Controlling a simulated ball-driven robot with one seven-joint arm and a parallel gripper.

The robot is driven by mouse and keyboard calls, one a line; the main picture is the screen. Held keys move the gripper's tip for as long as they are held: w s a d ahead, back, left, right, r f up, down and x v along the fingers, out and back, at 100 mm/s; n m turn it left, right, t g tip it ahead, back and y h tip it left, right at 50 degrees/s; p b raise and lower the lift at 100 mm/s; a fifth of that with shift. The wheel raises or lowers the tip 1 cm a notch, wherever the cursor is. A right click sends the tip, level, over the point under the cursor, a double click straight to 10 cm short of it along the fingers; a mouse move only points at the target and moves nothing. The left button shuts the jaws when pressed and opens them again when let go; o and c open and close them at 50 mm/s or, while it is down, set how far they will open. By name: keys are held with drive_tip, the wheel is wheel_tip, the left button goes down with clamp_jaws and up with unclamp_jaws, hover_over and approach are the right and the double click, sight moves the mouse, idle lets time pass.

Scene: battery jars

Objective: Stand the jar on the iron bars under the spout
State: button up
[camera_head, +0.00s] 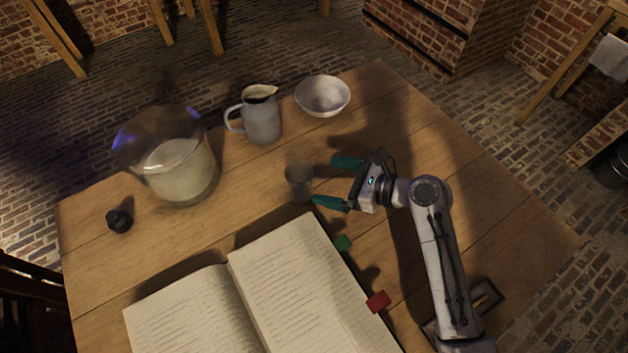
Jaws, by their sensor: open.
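A small, clear grey glass jar (299,182) stands upright on the wooden table, near the middle. My gripper (324,181) is open, with its two green-tipped fingers spread and pointing left toward the jar. The jar is just left of the fingertips and not between them, as far as I can tell. A large glass vessel (180,170) with pale contents and a bluish glint at its rim stands at the left. I cannot make out iron bars or a tap-like spout.
A grey jug (261,115) and a white bowl (322,96) stand behind the jar. An open book (290,265) lies in front, with a green tab (343,243) and a red tab (378,302). A small black object (119,221) lies at left. The table's right side is mostly clear.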

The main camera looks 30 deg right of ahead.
sight(312, 178)
drive_tip(key=x, duration=0.5)
drive_tip(key=shift+w+a+f, duration=0.1)
drive_tip(key=shift+w+a, duration=0.05)
drive_tip(key=shift+a, duration=0.15)
drive_tip(key=x, duration=0.5)
drive_tip(key=shift+a, duration=0.1)
drive_tip(key=shift+r, duration=0.25)
drive_tip(key=c, duration=1.2)
